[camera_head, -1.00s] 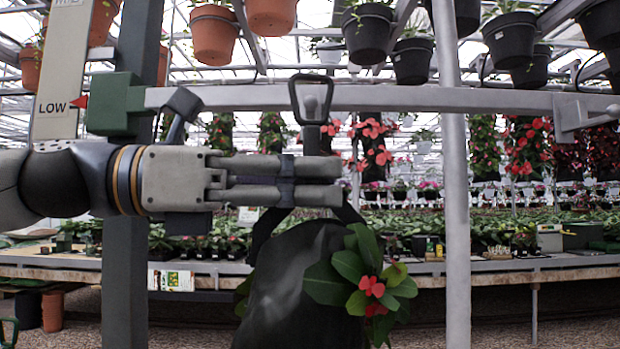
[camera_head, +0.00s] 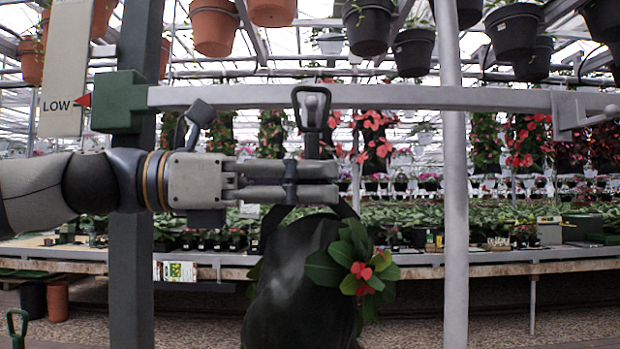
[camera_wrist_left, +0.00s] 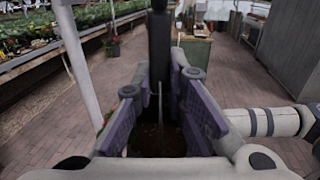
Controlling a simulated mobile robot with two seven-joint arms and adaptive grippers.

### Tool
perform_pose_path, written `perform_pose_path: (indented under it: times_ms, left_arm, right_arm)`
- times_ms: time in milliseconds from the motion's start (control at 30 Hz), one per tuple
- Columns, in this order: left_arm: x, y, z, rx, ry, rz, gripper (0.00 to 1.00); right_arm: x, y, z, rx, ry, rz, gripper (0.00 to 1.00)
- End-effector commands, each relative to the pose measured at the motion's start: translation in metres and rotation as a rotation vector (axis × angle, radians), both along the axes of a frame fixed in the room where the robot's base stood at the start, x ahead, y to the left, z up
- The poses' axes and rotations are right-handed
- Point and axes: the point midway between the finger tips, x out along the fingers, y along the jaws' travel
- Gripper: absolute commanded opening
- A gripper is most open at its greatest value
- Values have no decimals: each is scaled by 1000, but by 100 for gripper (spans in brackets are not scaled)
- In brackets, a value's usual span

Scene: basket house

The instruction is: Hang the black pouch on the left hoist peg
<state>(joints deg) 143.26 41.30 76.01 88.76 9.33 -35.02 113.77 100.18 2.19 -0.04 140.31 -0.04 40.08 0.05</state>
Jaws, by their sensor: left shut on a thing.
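The black pouch (camera_head: 292,285), holding a green plant with red flowers, hangs below my left gripper (camera_head: 335,182). The gripper is shut on the pouch's dark upright strap; the strap also shows between the purple pads in the left wrist view (camera_wrist_left: 160,60). At the top of the strap is a black ring (camera_head: 296,108). The round end of the left hoist peg (camera_head: 311,101) shows inside the ring's opening, near its upper part. I cannot tell whether the ring is around the peg or only in front of it.
A grey hoist bar (camera_head: 420,97) runs across behind the ring, with another peg (camera_head: 611,110) at its right end. A green block (camera_head: 118,101) joins it to a dark post, beside a "LOW" sign. A pale pole (camera_head: 456,220) stands right of the pouch. Pots hang above.

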Motion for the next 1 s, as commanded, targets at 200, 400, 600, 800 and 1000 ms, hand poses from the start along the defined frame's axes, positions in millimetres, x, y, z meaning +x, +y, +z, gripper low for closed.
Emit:
perform_pose_path:
  times_ms: [200, 400, 600, 800, 1000]
  left_arm:
    - [0, 0, 4, -5, -5, 1, 0]
    - [2, 0, 4, -4, -5, 0, 0]
    - [12, 0, 5, -4, -6, 2, 0]
    - [14, 0, 4, -4, -5, 0, 0]
    - [14, 0, 5, -5, -5, 0, 0]
  right_arm:
    - [1, 0, 1, 0, -2, 0, 0]
    - [1, 0, 1, 0, -5, 0, 0]
    - [4, 0, 4, 0, -14, 0, 0]
    - [4, 0, 4, 0, -13, 0, 0]
    - [5, 0, 5, 0, -18, 0, 0]
